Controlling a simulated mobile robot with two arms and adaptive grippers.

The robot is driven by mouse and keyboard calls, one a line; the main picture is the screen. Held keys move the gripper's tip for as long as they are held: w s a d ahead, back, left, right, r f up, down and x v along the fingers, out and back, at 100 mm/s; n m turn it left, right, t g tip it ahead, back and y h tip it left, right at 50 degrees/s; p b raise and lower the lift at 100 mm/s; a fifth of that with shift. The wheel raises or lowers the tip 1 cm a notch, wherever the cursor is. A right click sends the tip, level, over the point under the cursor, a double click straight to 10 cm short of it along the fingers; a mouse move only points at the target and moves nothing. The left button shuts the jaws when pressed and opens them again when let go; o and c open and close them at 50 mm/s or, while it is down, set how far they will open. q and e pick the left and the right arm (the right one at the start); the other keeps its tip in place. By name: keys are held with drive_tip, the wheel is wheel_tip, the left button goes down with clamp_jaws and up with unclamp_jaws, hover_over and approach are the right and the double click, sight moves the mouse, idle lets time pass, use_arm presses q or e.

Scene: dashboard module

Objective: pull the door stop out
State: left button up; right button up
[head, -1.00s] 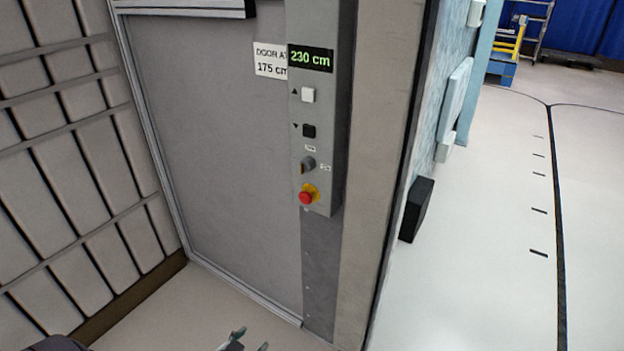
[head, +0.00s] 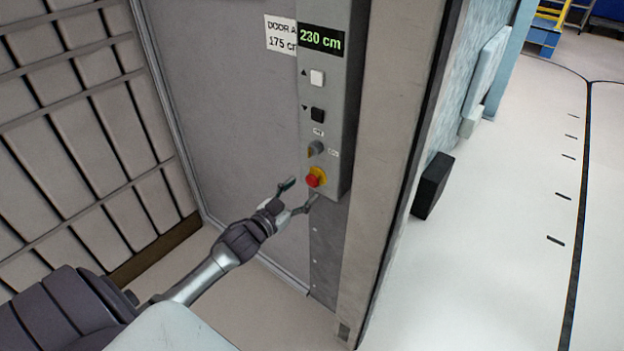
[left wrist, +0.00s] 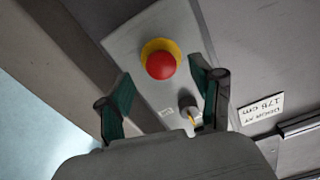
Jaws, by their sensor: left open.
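The door stop is a red mushroom button (head: 312,180) on a yellow base, low on the grey control panel (head: 334,90). It also shows in the left wrist view as a red knob (left wrist: 161,65) on its yellow ring. My left gripper (head: 299,195) is open and empty, just below and left of the button in the head view. In the left wrist view its two fingers (left wrist: 160,95) stand apart on either side, with the button beyond the tips. I cannot tell whether the button is pressed in. My right gripper is not in view.
Above the button are a selector knob (head: 315,148), a black button (head: 318,114), a white button (head: 317,77) and a display reading 230 cm (head: 321,39). A grey post (head: 392,140) stands right of the panel.

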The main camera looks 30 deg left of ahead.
sight(310, 184)
use_arm(q)
drive_tip(key=w, duration=0.5)
drive_tip(key=shift+d, duration=0.25)
clamp_jaws()
